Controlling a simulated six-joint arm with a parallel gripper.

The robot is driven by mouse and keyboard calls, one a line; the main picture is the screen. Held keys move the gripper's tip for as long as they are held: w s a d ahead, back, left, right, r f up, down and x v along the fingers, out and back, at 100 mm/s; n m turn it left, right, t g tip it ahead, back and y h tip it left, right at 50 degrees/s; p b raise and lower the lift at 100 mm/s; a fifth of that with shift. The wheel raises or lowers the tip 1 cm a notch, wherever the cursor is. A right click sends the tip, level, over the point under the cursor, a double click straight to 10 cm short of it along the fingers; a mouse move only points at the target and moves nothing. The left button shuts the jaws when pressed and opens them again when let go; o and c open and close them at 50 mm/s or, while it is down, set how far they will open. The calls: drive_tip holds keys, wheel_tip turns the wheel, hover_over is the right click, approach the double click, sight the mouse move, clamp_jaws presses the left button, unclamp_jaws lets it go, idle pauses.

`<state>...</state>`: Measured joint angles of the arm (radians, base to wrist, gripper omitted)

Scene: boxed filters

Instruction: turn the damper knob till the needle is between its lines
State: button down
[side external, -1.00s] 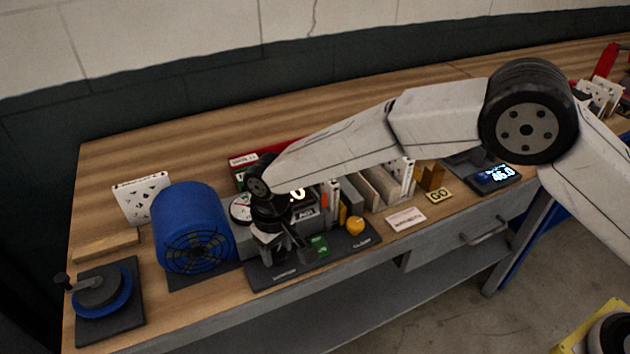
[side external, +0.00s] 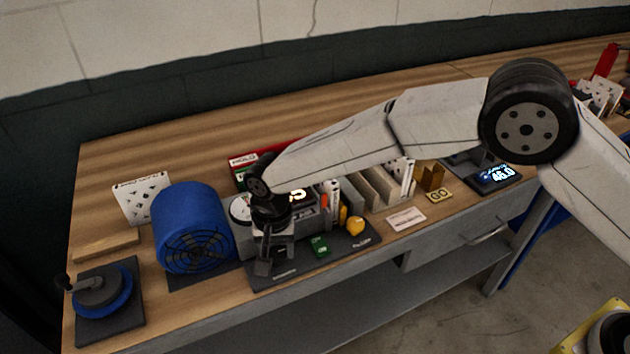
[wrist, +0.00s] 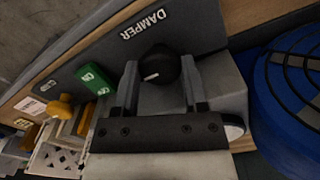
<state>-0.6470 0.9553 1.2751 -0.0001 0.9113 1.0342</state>
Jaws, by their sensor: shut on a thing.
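The black damper knob (wrist: 160,66) with a white pointer line sits beside the printed word DAMPER in the wrist view. My gripper (wrist: 160,75) has one finger on each side of the knob and is shut on it. In the side view my gripper (side external: 265,262) is low at the front of the dark panel (side external: 345,243), and it hides the knob. A round white gauge (side external: 241,209) stands just behind and left of my gripper. Its edge also shows in the wrist view (wrist: 233,131). Its needle and lines cannot be made out.
A blue fan drum (side external: 192,225) stands close left of my gripper. A green block (side external: 320,246) and a yellow knob (side external: 355,224) are to its right. Boxed filters stand in a rack behind. A lit display (side external: 492,175) is farther right.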

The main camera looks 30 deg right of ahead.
sight(278, 252)
idle(0.4)
drive_tip(key=shift+c, duration=0.7)
unclamp_jaws()
drive_tip(key=shift+r, duration=0.1)
drive_tip(key=shift+r, duration=3.85)
